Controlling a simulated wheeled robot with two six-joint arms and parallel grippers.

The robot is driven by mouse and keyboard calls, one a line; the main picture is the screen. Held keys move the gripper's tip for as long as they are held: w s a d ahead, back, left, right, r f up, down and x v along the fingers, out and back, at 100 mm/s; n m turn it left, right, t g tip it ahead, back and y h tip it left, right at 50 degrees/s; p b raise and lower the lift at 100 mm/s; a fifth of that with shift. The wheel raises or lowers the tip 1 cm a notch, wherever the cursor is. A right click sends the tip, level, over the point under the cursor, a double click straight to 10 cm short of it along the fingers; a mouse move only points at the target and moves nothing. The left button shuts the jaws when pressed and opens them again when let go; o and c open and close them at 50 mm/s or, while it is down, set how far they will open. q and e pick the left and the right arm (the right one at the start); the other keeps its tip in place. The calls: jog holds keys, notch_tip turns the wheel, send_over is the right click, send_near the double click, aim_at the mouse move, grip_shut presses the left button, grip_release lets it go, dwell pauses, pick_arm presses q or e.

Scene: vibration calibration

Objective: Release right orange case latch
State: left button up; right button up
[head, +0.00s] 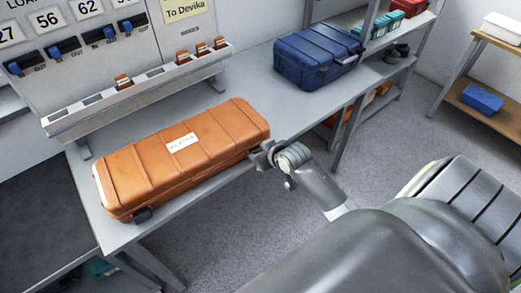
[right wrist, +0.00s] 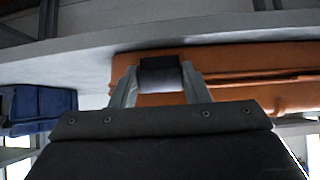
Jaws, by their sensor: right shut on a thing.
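A long orange case (head: 180,150) lies shut on the grey bench, with a white label on its lid. A dark latch (head: 142,214) shows at the left of its front side. My right gripper (head: 262,157) is at the right end of the case's front side and covers the right latch in the head view. In the right wrist view, the dark right latch (right wrist: 160,75) sits between the fingers of my right gripper (right wrist: 158,85), against the orange case (right wrist: 240,68). The gripper is shut on it. My left gripper is not in view.
A blue case (head: 318,56) stands further back on the bench (head: 240,92). A slotted rack (head: 135,92) with small orange items runs behind the orange case. A panel with switches rises at the back left. A shelf unit stands beyond, and a wooden-topped table (head: 490,38) is at the right.

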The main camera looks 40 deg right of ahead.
jog(key=shift+s+f+t+b, duration=0.1)
jog(key=shift+f+t+b, duration=0.1)
jog(key=shift+t+b, duration=0.3)
jog(key=shift+t, duration=0.3)
jog(key=o, duration=1)
jog(key=shift+s, duration=0.1)
jog(key=v, duration=1.7)
jog(key=shift+s+a+r, duration=0.1)
jog(key=shift+r, duration=0.05)
